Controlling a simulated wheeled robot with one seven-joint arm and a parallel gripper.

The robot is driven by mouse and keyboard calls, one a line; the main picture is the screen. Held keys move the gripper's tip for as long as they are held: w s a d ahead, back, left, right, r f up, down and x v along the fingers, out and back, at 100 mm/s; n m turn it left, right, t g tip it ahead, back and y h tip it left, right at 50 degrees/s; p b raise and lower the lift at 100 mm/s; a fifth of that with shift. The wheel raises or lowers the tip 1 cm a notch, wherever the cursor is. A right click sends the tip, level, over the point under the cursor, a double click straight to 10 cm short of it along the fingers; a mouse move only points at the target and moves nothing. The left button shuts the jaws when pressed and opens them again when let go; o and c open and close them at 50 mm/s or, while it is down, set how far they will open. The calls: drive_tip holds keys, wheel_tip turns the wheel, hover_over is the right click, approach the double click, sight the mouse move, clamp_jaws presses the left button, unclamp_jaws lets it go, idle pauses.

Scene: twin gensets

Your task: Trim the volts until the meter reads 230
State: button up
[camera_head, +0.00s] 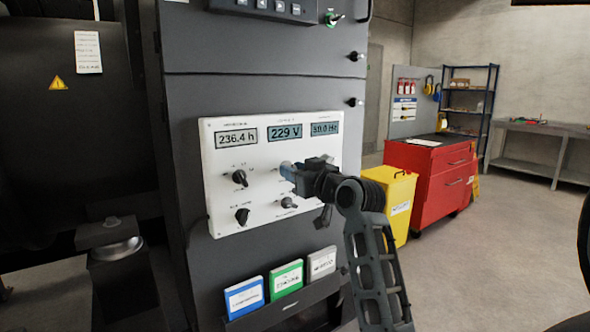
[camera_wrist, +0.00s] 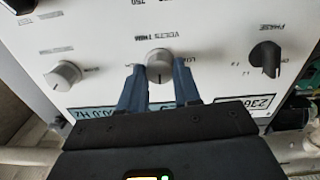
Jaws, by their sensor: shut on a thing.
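The white control panel (camera_head: 218,204) has three displays along its top. The middle volt meter (camera_head: 285,132) reads 229 V. The volts trim knob (camera_wrist: 159,63), grey with a dark pointer line, shows upside down in the wrist view, under its "VOLTS TRIM" label. My gripper (camera_head: 287,171) reaches the panel from the right, and its two blue fingers are shut on this knob, one on each side. In the head view my gripper hides the knob.
The hour display (camera_head: 236,138) reads 236.4 h and a Hz display (camera_head: 326,128) is at right. Black knobs, including the phase knob (camera_wrist: 265,57), sit around the trim knob; a grey knob (camera_wrist: 63,76) is beside it. Manuals (camera_head: 286,278) stand below. A yellow bin (camera_head: 398,205) is right.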

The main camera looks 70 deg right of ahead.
drive_tip(key=shift+m+p, duration=0.45)
drive_tip(key=shift+m, duration=0.55)
drive_tip(key=o, duration=1.1)
drive_tip(key=shift+c, duration=0.2)
drive_tip(key=b+v, duration=0.1)
drive_tip(key=v, duration=0.7)
drive_tip(key=shift+w+d, duration=0.1)
